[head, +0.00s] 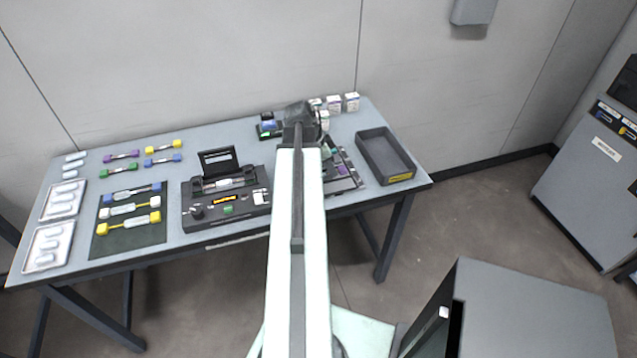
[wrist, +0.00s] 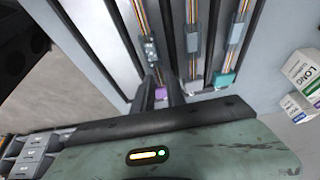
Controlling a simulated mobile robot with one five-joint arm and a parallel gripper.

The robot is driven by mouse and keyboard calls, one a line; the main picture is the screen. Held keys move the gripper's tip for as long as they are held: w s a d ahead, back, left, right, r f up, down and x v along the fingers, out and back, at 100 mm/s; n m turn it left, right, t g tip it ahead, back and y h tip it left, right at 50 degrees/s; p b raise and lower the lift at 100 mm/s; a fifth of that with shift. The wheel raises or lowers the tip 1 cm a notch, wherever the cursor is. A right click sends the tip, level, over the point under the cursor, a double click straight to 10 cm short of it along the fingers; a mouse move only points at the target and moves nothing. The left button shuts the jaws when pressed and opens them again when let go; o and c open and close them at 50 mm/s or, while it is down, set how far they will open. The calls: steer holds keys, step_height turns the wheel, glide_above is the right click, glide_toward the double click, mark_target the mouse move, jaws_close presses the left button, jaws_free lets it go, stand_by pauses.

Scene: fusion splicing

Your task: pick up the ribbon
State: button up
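In the wrist view, three striped ribbons lie side by side in a dark slotted rack (wrist: 215,50): a left ribbon (wrist: 141,14), a middle ribbon (wrist: 192,10) and a right ribbon (wrist: 243,8). Each carries a clear sleeve. A purple block (wrist: 161,92) is at the near end of the left one, a teal block (wrist: 222,79) at that of the right one. My gripper (wrist: 164,84) shows two dark fingers slightly apart, with the purple block seen between them. Whether they touch it, I cannot tell. In the head view my arm hides part of the rack (head: 344,185).
A splicer (head: 228,200) with raised lid stands left of my arm. A dark mat (head: 130,238) holds ribbons with blue, white and yellow ends. An empty dark tray (head: 385,157) is at the right. Small white boxes (head: 351,102) stand at the back edge.

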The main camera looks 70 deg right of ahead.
jaws_close()
step_height(320, 180, up, 10)
steer(key=p, duration=1)
